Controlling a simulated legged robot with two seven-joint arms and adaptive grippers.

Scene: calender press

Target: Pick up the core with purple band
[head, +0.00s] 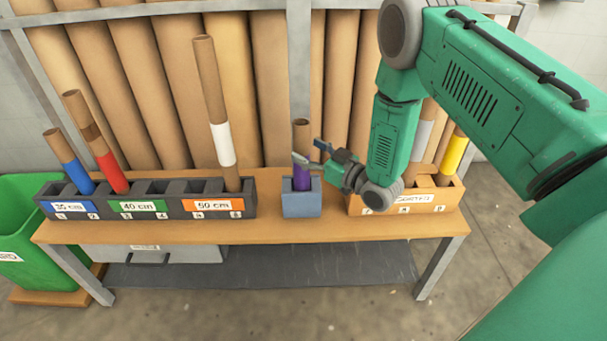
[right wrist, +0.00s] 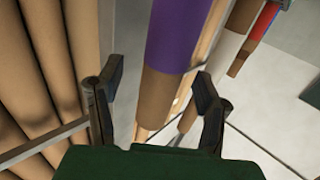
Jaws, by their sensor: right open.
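The core with the purple band (head: 301,133) is a brown tube standing upright in a small blue-grey holder (head: 302,205) at the middle of the bench. My right gripper (head: 308,158) comes from the right and is at the core, just above the holder; it hides part of the core. In the right wrist view the purple band (right wrist: 187,35) and brown tube lie between the two spread fingers of the right gripper (right wrist: 160,85), with a gap on each side. The fingers are open and I see no grip. My left gripper is not in view.
A dark rack (head: 150,188) with blue-, red- and white-banded cores stands left on the bench (head: 270,232). An orange crate (head: 408,199) with more cores, one yellow-banded (head: 453,154), is at the right. Large rolls (head: 235,85) stand behind. A green bin (head: 25,235) is at far left.

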